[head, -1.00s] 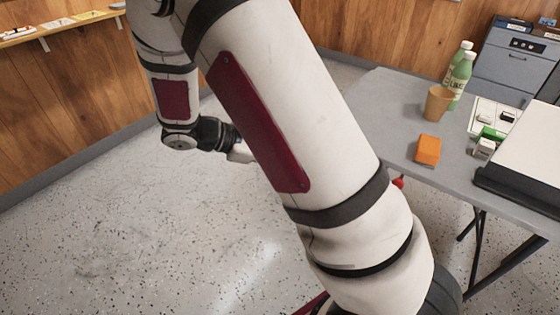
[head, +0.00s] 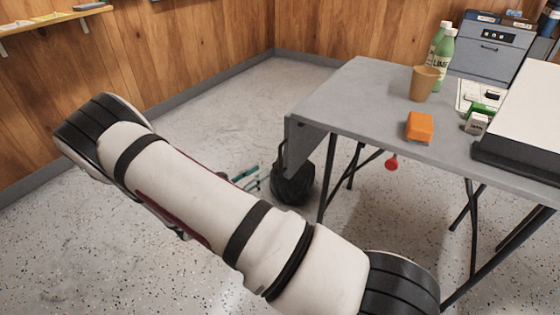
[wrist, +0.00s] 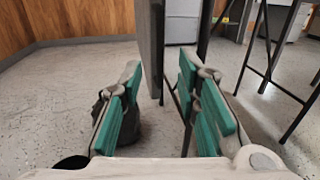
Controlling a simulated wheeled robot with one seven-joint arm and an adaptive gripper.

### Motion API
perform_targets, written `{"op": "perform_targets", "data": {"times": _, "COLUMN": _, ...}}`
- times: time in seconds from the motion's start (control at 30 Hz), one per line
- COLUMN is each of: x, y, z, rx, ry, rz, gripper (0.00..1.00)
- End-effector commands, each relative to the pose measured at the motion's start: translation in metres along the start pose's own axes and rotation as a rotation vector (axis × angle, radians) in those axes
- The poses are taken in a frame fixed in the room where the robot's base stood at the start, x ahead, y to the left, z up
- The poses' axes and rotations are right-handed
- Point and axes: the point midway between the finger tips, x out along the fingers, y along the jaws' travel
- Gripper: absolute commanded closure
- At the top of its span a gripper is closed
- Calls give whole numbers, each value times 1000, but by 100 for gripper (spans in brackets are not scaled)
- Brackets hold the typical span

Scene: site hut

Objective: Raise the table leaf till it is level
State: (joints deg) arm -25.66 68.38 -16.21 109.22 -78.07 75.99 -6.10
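The grey table (head: 375,105) has its leaf (head: 302,146) hanging down at the left end. In the wrist view the leaf (wrist: 150,40) is a grey upright board seen nearly edge-on, its lower end in line with the gap between my fingers. My gripper (wrist: 162,90) is open, with green pads on both sides and nothing held. In the head view my gripper (head: 247,179) shows only partly beyond my arm, left of and lower than the leaf. A red knob (head: 392,163) is under the table's near edge.
A black bag-like object (head: 293,185) stands on the floor below the leaf. On the tabletop are an orange block (head: 419,127), a tan cup (head: 423,84) and green bottles (head: 443,58). Dark table legs (head: 327,185) stand underneath. The floor to the left is clear.

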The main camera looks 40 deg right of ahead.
Motion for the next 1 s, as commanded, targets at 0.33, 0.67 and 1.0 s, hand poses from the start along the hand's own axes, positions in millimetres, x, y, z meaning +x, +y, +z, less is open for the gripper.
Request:
{"op": "perform_targets", "data": {"times": 0.33, "x": 68, "y": -1, "z": -2, "rx": 3, "ry": 1, "rz": -5, "gripper": 70}}
{"op": "perform_targets", "data": {"times": 0.67, "x": 100, "y": 0, "z": -1, "rx": 3, "ry": 1, "rz": -2, "gripper": 70}}
{"op": "perform_targets", "data": {"times": 1.0, "x": 102, "y": 0, "z": 0, "rx": 2, "ry": 2, "rz": -1, "gripper": 77}}
